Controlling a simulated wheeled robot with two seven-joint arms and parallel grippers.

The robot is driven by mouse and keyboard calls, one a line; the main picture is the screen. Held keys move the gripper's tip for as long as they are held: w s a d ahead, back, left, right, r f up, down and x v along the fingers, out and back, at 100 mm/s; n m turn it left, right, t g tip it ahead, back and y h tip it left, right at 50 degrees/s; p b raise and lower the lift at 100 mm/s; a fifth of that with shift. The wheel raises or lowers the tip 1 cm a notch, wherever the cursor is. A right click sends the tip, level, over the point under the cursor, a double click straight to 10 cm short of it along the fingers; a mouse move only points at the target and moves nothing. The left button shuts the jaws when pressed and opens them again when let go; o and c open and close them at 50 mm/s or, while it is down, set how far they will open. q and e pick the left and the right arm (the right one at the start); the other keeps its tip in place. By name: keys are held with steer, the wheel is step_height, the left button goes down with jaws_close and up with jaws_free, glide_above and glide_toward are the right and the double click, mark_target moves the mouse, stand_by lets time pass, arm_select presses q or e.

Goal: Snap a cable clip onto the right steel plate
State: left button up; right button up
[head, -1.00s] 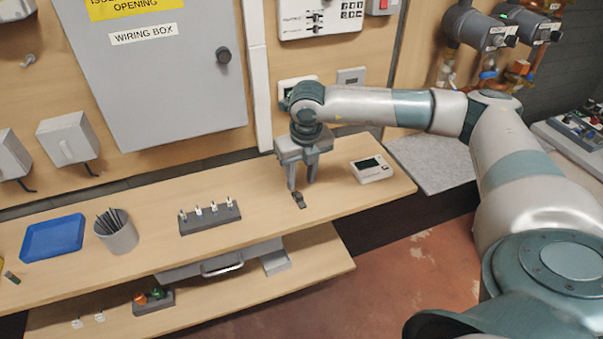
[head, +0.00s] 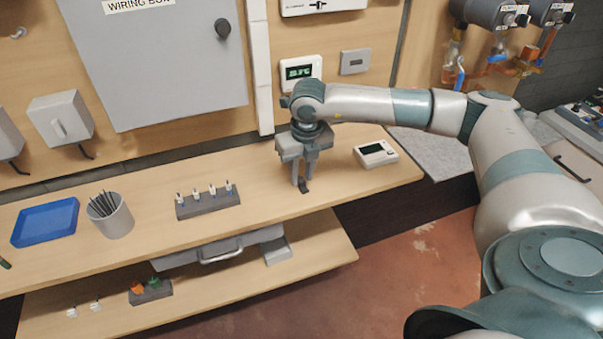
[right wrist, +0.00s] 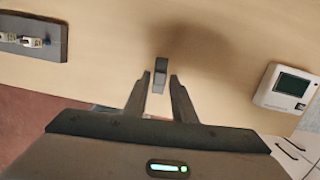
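A small dark grey clip (head: 304,187) lies on the wooden bench top. It also shows in the right wrist view (right wrist: 160,73). My right gripper (head: 303,184) is above the bench and points down at the clip. In the right wrist view its two fingers (right wrist: 159,77) are apart, one on each side of the clip, with narrow gaps visible. I cannot tell whether the fingertips reach beside it or stay just above it. My left gripper is not in view. I cannot make out the right steel plate for certain.
A white display unit (head: 376,153) lies right of the gripper. A grey block (head: 208,204) with several small connectors, a pen cup (head: 110,216) and a blue tray (head: 45,223) stand to the left. The wiring box (head: 155,65) hangs behind. A lower shelf (head: 210,285) runs under the bench.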

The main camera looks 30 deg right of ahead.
mark_target(301, 180)
jaws_close()
steer(key=shift+r, duration=0.1)
steer(key=shift+r+p, duration=1.35)
steer(key=shift+r, duration=1.6)
